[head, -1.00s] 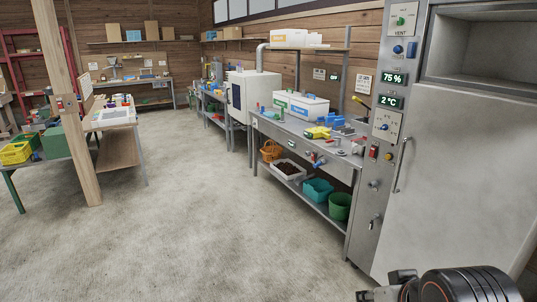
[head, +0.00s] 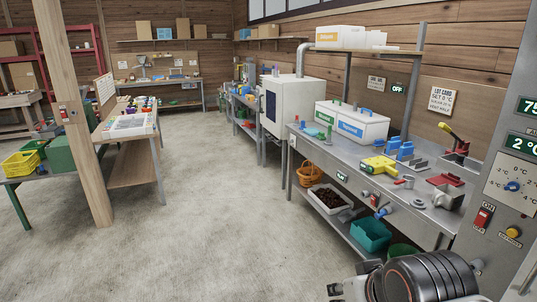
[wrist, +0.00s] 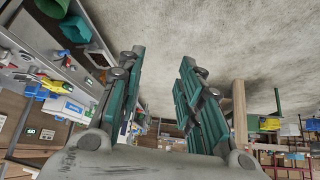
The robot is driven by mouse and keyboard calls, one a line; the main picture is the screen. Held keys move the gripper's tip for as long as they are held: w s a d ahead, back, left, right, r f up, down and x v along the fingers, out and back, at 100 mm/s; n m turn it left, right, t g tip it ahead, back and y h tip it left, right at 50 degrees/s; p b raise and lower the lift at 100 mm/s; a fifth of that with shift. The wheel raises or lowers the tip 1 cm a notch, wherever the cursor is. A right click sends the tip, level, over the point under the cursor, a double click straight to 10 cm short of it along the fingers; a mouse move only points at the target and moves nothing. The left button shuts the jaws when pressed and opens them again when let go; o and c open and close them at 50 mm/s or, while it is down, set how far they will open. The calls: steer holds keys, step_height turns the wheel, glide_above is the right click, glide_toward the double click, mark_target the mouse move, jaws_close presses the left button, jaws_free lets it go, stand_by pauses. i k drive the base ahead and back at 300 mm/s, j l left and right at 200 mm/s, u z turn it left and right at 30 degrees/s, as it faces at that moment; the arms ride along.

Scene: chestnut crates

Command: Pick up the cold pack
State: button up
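I cannot make out for certain which thing is the cold pack. Small blue pieces (head: 397,147) stand on the steel bench (head: 310,147) in the head view, near a yellow tool (head: 378,164), but their kind is unclear. My gripper (wrist: 162,58) is open and empty in the wrist view, its two green fingers apart with bare concrete floor beyond them. In the head view my dark arm shows at the bottom right, and the fingers are not clear there. The gripper is well away from the bench-top things.
White labelled boxes (head: 349,122) stand at the back of the bench. An orange basket (head: 309,174), a teal bin (head: 370,234) and a white tray (head: 328,198) sit on its lower shelf. A wooden post (head: 72,120) stands left. The concrete floor (head: 220,215) between is clear.

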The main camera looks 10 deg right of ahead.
mark_target(395, 143)
steer(key=i+z, duration=0.3)
steer(key=i, duration=0.2)
steer(key=i+z, duration=0.25)
steer(key=i, duration=0.25)
steer(key=i+j+z, duration=0.3)
steer(key=i, duration=0.2)
steer(key=i+j+z, duration=0.25)
steer(key=i, duration=0.25)
steer(key=l, duration=0.1)
